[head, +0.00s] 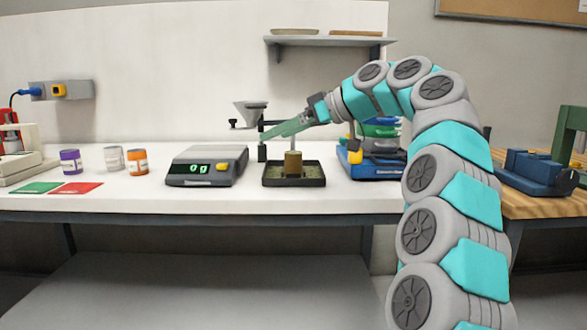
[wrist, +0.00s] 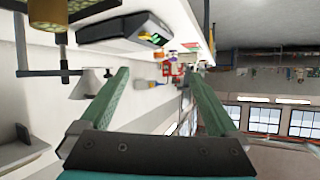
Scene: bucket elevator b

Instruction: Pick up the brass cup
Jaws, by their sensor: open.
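The brass cup (head: 293,164) stands in a shallow black tray (head: 293,182) on the white bench, right of the scale. A brass-coloured piece, apparently the same cup (wrist: 47,13), shows cut off at the top left in the wrist view. My gripper (head: 270,133) is open, with its green fingers above and slightly left of the cup in the head view. Both fingers also show in the wrist view (wrist: 160,80), spread apart with nothing between them. The fingers do not appear to touch the cup.
A funnel (head: 251,112) on a stand is close behind my fingers. A digital scale (head: 207,166) stands left of the tray, a blue device (head: 371,166) right. Several small jars (head: 70,161) sit farther left. A shelf (head: 328,41) hangs above. The bench front between jars and scale is clear.

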